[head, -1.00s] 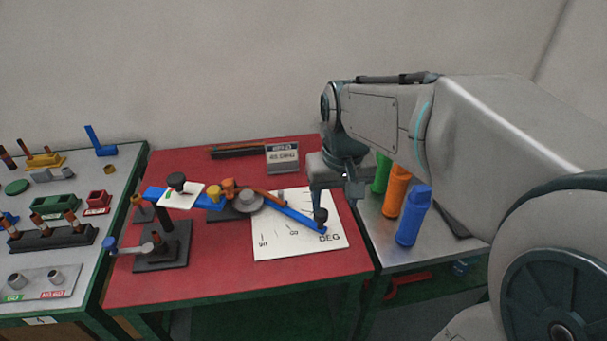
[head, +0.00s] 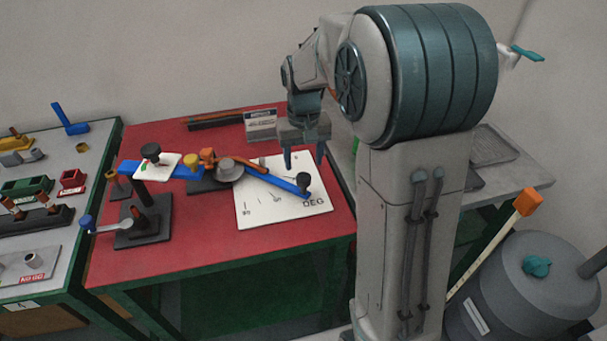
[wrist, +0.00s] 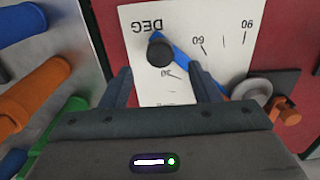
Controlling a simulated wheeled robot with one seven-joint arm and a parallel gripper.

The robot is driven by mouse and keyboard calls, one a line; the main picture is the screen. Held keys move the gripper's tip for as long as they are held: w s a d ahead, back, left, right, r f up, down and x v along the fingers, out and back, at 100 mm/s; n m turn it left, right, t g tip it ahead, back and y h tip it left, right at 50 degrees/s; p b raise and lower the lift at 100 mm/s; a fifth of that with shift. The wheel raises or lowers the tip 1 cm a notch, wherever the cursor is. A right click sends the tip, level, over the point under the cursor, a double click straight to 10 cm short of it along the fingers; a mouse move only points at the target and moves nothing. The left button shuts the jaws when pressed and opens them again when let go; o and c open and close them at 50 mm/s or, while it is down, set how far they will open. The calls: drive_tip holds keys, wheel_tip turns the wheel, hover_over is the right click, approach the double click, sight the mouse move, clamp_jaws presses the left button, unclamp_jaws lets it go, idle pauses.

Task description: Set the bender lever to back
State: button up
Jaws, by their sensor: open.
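The bender lever (head: 275,179) is a blue bar lying over a white plate marked DEG (head: 250,212). It runs from the round grey hub (head: 230,168) to a black knob (head: 303,181) at its right end. My gripper (head: 304,162) points down, open and empty, just behind the knob in the head view. In the wrist view, the blue bar (wrist: 188,62) and the knob (wrist: 160,52) show ahead of the gap between my fingers (wrist: 161,82). The knob looks apart from both fingers, but their height difference is hard to tell.
A small sign (head: 261,124) stands at the back of the red table (head: 190,255). A crank with a blue handle (head: 88,222) is at the left front. Blue, orange and green cylinders, including the orange one (wrist: 40,88), lie beyond the table edge in the wrist view.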

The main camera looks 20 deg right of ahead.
sight(303, 176)
wheel_tip(303, 176, down, 6)
drive_tip(key=shift+r, duration=0.15)
clamp_jaws()
